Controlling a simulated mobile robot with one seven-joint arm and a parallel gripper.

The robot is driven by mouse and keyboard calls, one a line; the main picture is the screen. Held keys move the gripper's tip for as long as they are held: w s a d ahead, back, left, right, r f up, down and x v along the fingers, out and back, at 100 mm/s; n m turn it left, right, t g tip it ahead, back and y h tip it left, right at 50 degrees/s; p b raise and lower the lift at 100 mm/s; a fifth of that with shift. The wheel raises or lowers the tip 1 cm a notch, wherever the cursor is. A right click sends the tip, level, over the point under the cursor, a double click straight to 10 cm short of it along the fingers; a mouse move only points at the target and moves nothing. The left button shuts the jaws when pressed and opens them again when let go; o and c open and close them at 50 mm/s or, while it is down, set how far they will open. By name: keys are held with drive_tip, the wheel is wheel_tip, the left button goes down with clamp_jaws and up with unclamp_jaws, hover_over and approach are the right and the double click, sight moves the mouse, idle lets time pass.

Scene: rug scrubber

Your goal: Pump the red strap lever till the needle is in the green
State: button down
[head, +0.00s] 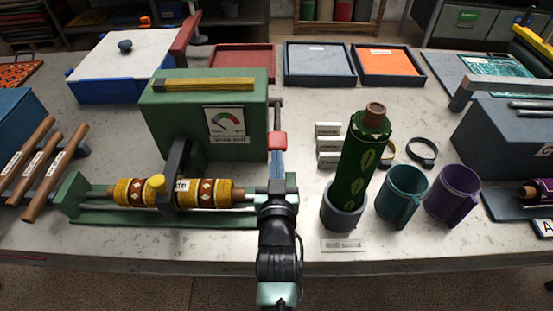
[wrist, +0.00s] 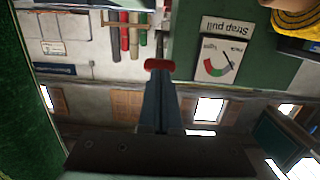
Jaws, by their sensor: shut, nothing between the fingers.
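The green strap-pull machine (head: 165,110) stands at the centre left of the bench. Its white gauge (head: 226,121) has a red-and-green arc; the gauge also shows upside down in the wrist view (wrist: 218,60), where the needle's exact place is too small to read. The red strap lever grip (head: 277,140) is at the machine's right side and shows just beyond my fingertips in the wrist view (wrist: 160,65). My gripper (head: 277,155) is shut and empty, its fingers pointing at the lever grip. I cannot tell whether they touch it.
A patterned yellow-and-brown roll (head: 135,192) lies on a green rail stand in front of the machine. To the right stand a dark green roll in a grey cup (head: 343,212), a teal cup (head: 402,195) and a purple cup (head: 452,192). Trays (head: 320,80) sit behind.

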drive_tip(key=s+f+b, duration=0.1)
drive_tip(key=s+f, duration=0.1)
drive_tip(key=s, duration=0.7)
drive_tip(key=shift+f, duration=0.35)
drive_tip(key=shift+s, duration=0.1)
drive_tip(key=w+r+t+p, duration=0.1)
drive_tip(key=w+r+t, duration=0.15)
drive_tip(key=r, duration=1.35)
drive_tip(key=w+r+t, duration=0.2)
drive_tip(key=r+t, duration=0.1)
drive_tip(key=r, duration=1.3)
drive_tip(key=s+r+t, duration=0.1)
drive_tip(key=s+r, duration=0.3)
drive_tip(key=r, duration=0.3)
drive_tip(key=s+r+t, duration=0.2)
drive_tip(key=s+r, duration=0.2)
drive_tip(key=r, duration=0.4)
drive_tip(key=s+r+t+p, duration=0.1)
drive_tip(key=s+r, duration=0.3)
drive_tip(key=r, duration=0.4)
drive_tip(key=shift+s+r+t, duration=0.2)
drive_tip(key=shift+s+t, duration=0.05)
drive_tip(key=shift+t, duration=0.2)
drive_tip(key=shift+f, duration=0.1)
